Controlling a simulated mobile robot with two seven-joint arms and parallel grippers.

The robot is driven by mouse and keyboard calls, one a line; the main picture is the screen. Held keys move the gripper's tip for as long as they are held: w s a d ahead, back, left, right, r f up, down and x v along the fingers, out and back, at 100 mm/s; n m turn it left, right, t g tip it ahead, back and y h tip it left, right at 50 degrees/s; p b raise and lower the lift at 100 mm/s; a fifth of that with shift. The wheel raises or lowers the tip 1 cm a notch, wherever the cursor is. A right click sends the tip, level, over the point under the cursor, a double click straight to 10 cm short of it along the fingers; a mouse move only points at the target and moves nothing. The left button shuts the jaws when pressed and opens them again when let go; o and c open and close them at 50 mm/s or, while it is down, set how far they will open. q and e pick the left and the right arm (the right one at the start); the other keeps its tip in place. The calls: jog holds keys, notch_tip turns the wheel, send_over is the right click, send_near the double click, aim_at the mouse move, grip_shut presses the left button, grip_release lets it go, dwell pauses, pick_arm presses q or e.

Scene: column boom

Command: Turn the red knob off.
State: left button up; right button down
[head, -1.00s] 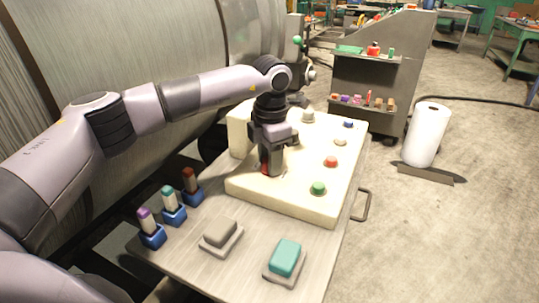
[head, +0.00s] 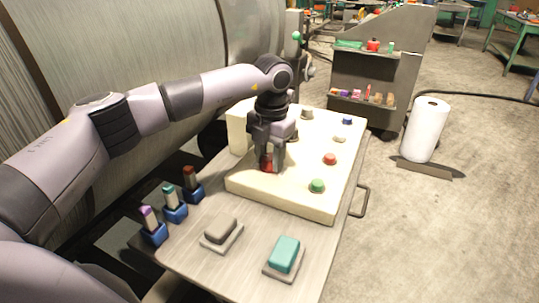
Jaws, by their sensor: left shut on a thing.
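The red knob (head: 266,163) sits on the cream panel (head: 290,198), near the panel's left front part. It is partly hidden by the fingers. My left gripper (head: 267,164) points down at it from above and is shut on it, one finger on each side. Which way the knob's pointer faces cannot be told. My right gripper is not in view.
The panel also carries a green button (head: 317,185), a red button (head: 329,159) and a blue one (head: 347,121). Three levers in blue bases, including a red-tipped one (head: 191,180), stand at left. A grey rocker (head: 220,230) and a teal rocker (head: 285,253) are in front.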

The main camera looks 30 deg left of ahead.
aim_at(270, 157)
pick_arm(q)
jog(key=shift+w+r, duration=0.1)
jog(key=o, duration=1.1)
jog(key=shift+c, duration=0.2)
notch_tip(270, 157, up, 7)
jog(key=shift+d+r, duration=0.1)
jog(key=shift+d, duration=0.05)
